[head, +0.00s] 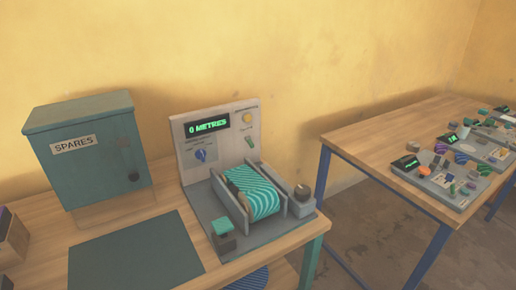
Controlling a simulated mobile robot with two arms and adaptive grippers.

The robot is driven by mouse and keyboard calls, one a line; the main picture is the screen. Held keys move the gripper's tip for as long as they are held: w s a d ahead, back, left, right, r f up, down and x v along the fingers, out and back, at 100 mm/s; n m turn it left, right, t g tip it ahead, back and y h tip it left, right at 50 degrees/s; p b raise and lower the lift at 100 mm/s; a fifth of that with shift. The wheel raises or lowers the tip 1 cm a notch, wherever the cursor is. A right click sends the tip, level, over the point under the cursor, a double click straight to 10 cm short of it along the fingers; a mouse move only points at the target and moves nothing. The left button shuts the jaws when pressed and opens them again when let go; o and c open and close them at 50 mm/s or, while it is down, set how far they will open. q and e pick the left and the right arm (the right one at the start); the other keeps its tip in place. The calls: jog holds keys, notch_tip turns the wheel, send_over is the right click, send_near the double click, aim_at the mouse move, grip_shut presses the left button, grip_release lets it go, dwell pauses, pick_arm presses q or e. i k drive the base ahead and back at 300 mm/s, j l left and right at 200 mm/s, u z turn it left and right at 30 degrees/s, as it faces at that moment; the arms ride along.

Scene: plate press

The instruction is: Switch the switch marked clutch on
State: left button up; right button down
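The machine (216,235) stands on the near wooden table, with an upright grey panel (183,137) at its back. A teal striped roll (262,192) lies in the machine's cradle. Neither of my grippers is in view.
A teal SPARES cabinet (85,180) stands left of the machine. A dark green mat (135,255) lies in front of it, bare. A second table (355,140) at right holds several small devices. A blue striped object (250,279) shows below the near table's edge.

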aim_at(248, 140)
jog(key=i+l+u, duration=0.1)
jog(key=u, duration=0.4)
jog(key=l+u, duration=0.2)
jog(key=u, duration=0.25)
jog(key=i+l+u, duration=0.15)
jog(key=l+u, duration=0.15)
jog(key=l, duration=0.8)
jog(key=l+u, duration=0.25)
jog(key=l, duration=0.9)
